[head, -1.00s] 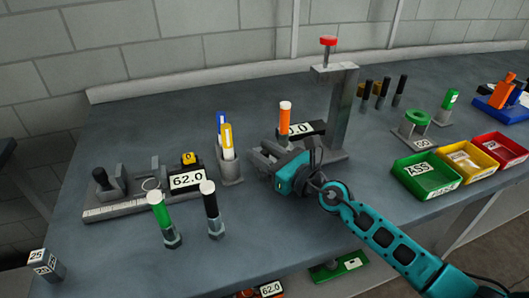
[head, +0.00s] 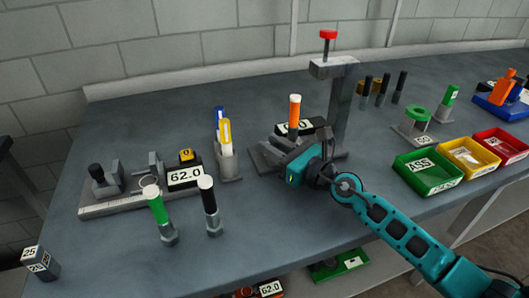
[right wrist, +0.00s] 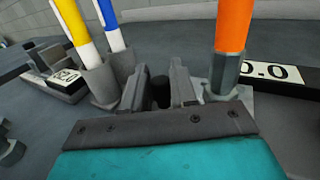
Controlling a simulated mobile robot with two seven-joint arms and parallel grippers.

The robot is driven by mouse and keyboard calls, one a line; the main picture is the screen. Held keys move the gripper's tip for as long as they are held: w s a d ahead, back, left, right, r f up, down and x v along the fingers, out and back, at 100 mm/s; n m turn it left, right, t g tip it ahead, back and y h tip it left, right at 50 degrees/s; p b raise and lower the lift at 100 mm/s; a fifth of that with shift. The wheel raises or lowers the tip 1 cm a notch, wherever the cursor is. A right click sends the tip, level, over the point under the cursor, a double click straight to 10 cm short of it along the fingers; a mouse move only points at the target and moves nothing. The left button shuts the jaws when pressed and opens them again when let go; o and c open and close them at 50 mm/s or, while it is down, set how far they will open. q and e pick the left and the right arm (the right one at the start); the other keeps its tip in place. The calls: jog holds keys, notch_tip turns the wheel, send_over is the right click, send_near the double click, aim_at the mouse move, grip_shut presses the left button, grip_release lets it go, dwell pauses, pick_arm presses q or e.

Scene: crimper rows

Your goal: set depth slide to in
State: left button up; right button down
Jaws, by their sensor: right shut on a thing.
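The depth slide's dark knob (right wrist: 159,90) shows between my fingers in the right wrist view; most of the slide is hidden in the head view. My right gripper (head: 272,149) is shut on it, low at the base of the grey press (head: 342,105). It also shows in the right wrist view (right wrist: 158,92). An orange-handled piece with a hex bottom (head: 294,112) stands upright beside the fingers, on the press side; it shows large in the right wrist view (right wrist: 233,35). My left gripper is not in view.
A grey holder (head: 229,167) with a blue and a yellow pen stands close left of my fingers. A 0.0 display (head: 313,125) sits behind the orange piece. Green-handled (head: 157,210) and black-handled (head: 209,205) pieces stand farther left. A green bin (head: 425,185) is at right.

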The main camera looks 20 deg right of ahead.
aim_at(296, 139)
jog(key=d+b, duration=0.2)
jog(key=d, duration=0.1)
jog(key=d+b, duration=0.1)
jog(key=shift+w+d+f, duration=0.1)
jog(key=shift+d+f, duration=0.2)
jog(key=shift+d, duration=0.05)
jog(key=shift+d+r+b, duration=0.1)
jog(key=shift+d+b, duration=0.35)
jog(key=shift+d, duration=0.2)
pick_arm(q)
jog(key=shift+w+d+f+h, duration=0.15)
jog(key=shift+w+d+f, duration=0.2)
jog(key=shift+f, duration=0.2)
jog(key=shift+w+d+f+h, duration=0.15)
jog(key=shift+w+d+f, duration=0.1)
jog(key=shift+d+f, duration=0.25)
pick_arm(e)
jog(key=shift+d+r, duration=0.15)
jog(key=shift+d, duration=0.05)
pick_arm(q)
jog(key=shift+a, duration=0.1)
pick_arm(e)
jog(key=c, duration=1)
grip_release()
jog(key=shift+d, duration=0.15)
jog(key=shift+c, duration=0.2)
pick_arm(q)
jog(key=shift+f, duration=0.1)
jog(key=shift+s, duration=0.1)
